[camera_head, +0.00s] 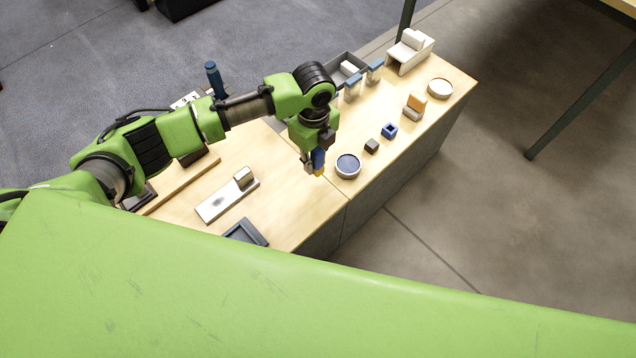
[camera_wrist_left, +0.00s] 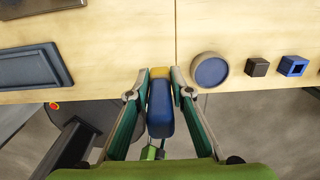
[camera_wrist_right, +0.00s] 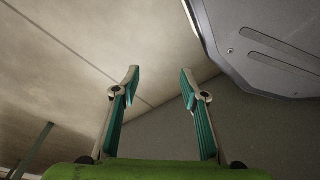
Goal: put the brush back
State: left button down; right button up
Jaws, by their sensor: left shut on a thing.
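The brush (camera_wrist_left: 160,108) has a blue body and a yellow end. My left gripper (camera_wrist_left: 160,78) is shut on it, with one finger on each side. In the head view the brush (camera_head: 318,158) hangs below my left gripper (camera_head: 313,160), yellow end down, near the seam between the two bench tops. Whether it touches the wood cannot be told. A round dish with a blue inside (camera_head: 347,165) is just right of it. My right gripper (camera_wrist_right: 160,78) shows only in its wrist view, open and empty, away from the bench top.
Right of the dish stand a dark cube (camera_head: 371,146), a blue hollow block (camera_head: 389,131), an orange-and-grey block (camera_head: 414,105) and a pale round dish (camera_head: 439,88). A dark tray (camera_head: 246,233) and a white plate with a block (camera_head: 215,204) lie left. Bare wood lies between.

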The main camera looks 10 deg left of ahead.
aim_at(317, 171)
pick_arm(q)
jog(key=s+f, duration=0.1)
jog(key=s+d+f, duration=0.1)
jog(key=shift+d+f, duration=0.1)
jog(key=shift+f, duration=0.3)
jog(key=f, duration=0.1)
jog(key=f+b, duration=0.1)
jog(key=f, duration=0.1)
jog(key=shift+s+d, duration=0.2)
jog(key=shift+s, duration=0.2)
jog(key=shift+f, duration=0.5)
pick_arm(e)
jog(key=shift+w+a+r, duration=0.1)
jog(key=shift+w+r, duration=0.3)
jog(key=shift+r, duration=0.3)
jog(key=shift+w+r, duration=0.4)
jog(key=shift+r, duration=0.3)
jog(key=shift+w+a+r, duration=0.1)
jog(key=shift+w+r, duration=0.3)
jog(key=shift+r, duration=0.3)
pick_arm(q)
jog(key=shift+f, duration=0.1)
jog(key=c, duration=1.8)
grip_release()
